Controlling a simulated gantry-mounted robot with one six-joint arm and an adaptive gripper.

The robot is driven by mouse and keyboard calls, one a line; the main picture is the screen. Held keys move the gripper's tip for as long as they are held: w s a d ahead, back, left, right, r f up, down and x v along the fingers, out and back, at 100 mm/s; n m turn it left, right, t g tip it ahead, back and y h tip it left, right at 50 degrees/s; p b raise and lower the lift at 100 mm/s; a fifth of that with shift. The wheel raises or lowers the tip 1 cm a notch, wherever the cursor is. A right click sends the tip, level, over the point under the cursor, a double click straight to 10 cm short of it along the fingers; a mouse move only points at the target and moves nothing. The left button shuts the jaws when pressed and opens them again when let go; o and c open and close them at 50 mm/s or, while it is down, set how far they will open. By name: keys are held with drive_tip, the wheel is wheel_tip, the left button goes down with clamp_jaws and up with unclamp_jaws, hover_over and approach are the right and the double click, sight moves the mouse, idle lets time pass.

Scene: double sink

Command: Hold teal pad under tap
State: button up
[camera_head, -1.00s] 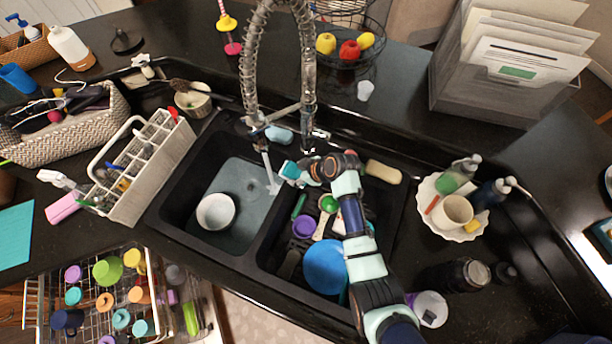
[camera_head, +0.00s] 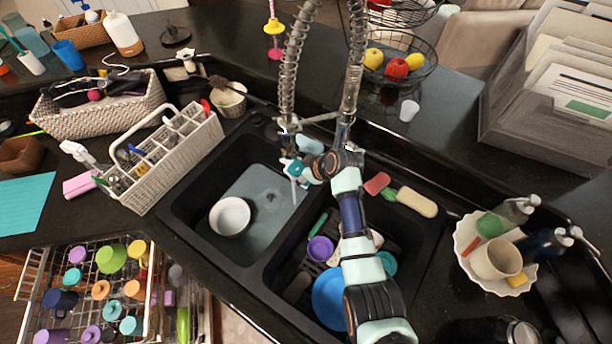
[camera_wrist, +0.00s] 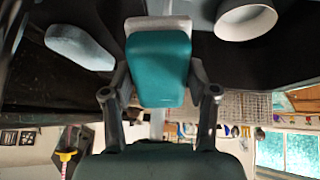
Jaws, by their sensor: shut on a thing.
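My gripper (camera_wrist: 160,92) is shut on the teal pad (camera_wrist: 160,68), whose rounded teal face fills the middle of the wrist view. A pale layer or block shows along its far edge. In the head view, the pad (camera_head: 291,165) is small and partly hidden at the end of my arm. The spring-hose tap (camera_head: 291,72) arches over the sink, and its lower end comes down close beside my gripper. A whitish strand shows just below the pad. I cannot tell whether it is water or part of the tap, nor whether the pad touches it.
A white bowl (camera_head: 230,215) sits in the left basin. The right basin holds a blue plate (camera_head: 329,298), a purple cup (camera_head: 320,248) and other dishes. A utensil caddy (camera_head: 165,160) stands left of the sink.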

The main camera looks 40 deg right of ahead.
drive_tip(key=shift+d, duration=0.15)
idle(0.3)
drive_tip(key=shift+d+b, duration=0.45)
drive_tip(key=shift+a+r, duration=0.1)
drive_tip(key=shift+a+p, duration=0.2)
drive_tip(key=shift+p, duration=0.2)
drive_tip(key=shift+a, duration=0.3)
drive_tip(key=shift+d+b, duration=0.35)
drive_tip(key=shift+d, duration=0.3)
